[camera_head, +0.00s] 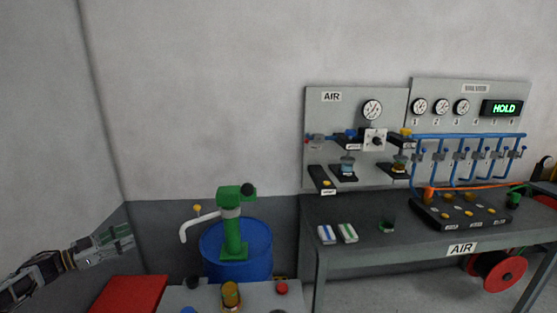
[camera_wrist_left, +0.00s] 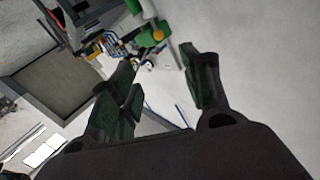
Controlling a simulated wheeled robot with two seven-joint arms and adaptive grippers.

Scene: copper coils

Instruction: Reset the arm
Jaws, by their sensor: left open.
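My left arm reaches in from the left edge of the head view. Its gripper (camera_head: 122,238) is held in the air before the grey wall, left of the green hand pump and above the red surface. In the left wrist view the gripper (camera_wrist_left: 163,72) has its two dark fingers spread apart with nothing between them. The green pump (camera_head: 232,228) stands on a blue drum (camera_head: 258,246), clear of the gripper. A green part (camera_wrist_left: 158,35) also shows beyond the fingers in the wrist view. My right gripper is not in view.
A dark workbench (camera_head: 330,211) on the right holds small boxes and a black button tray (camera_head: 460,212). Gauge panels (camera_head: 325,120) and blue pipes stand behind it. A red surface (camera_head: 128,294) lies low at left. The wall above my left arm is clear.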

